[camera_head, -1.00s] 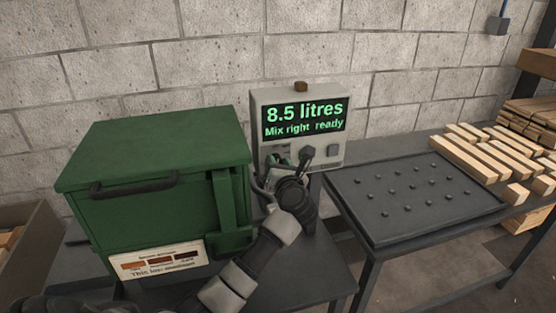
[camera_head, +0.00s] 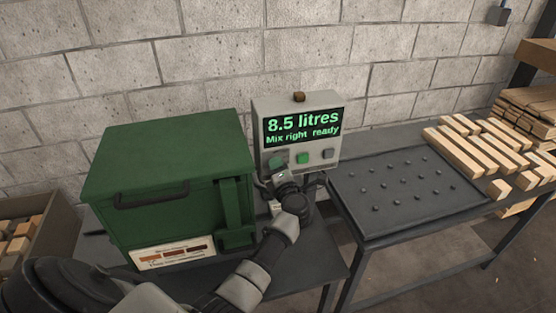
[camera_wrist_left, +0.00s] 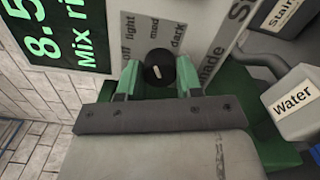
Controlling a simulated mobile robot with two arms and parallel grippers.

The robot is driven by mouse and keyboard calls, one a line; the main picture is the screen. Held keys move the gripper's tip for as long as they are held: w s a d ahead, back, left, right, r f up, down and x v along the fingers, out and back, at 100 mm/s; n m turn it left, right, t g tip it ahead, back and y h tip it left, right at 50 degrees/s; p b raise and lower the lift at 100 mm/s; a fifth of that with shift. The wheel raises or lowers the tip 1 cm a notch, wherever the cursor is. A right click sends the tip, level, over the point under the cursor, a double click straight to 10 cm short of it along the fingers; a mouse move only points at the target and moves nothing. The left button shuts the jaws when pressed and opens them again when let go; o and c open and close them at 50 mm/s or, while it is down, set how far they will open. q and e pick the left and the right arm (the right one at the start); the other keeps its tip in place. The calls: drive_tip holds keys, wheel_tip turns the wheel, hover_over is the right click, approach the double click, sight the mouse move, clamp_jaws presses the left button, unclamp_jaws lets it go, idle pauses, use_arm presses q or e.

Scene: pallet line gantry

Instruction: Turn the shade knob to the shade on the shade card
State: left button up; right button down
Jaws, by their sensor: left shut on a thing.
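The shade knob (camera_wrist_left: 154,64) is black with a white pointer mark and sits on the panel beside the printed words off, light, med and dark. The pointer's exact setting is hard to tell. My left gripper (camera_wrist_left: 157,78) is shut on the knob, one green-padded finger on each side. In the head view my left gripper (camera_head: 277,167) is at the lower left of the control box (camera_head: 333,167) and hides the knob. The shade card (camera_head: 172,252) on the green cabinet's front has three swatches, orange to dark brown; its writing is too small to read. My right gripper is out of view.
The screen (camera_head: 302,125) reads 8.5 litres, Mix right ready. A green button (camera_head: 303,159) and a grey button (camera_head: 328,154) are right of my gripper. The green cabinet (camera_head: 165,165) stands close left. A Water container (camera_wrist_left: 300,105) is close by in the wrist view.

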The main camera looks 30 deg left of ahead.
use_arm(q)
drive_tip(key=shift+m+p, duration=1.35)
drive_tip(key=shift+m, duration=0.35)
drive_tip(key=shift+f, duration=0.1)
drive_tip(key=o, duration=0.9)
drive_tip(key=shift+d, duration=0.1)
drive_tip(key=p+v, duration=0.3)
drive_tip(key=v, duration=0.7)
drive_tip(key=shift+s+d+p, duration=0.2)
drive_tip(key=shift+s+p, duration=0.1)
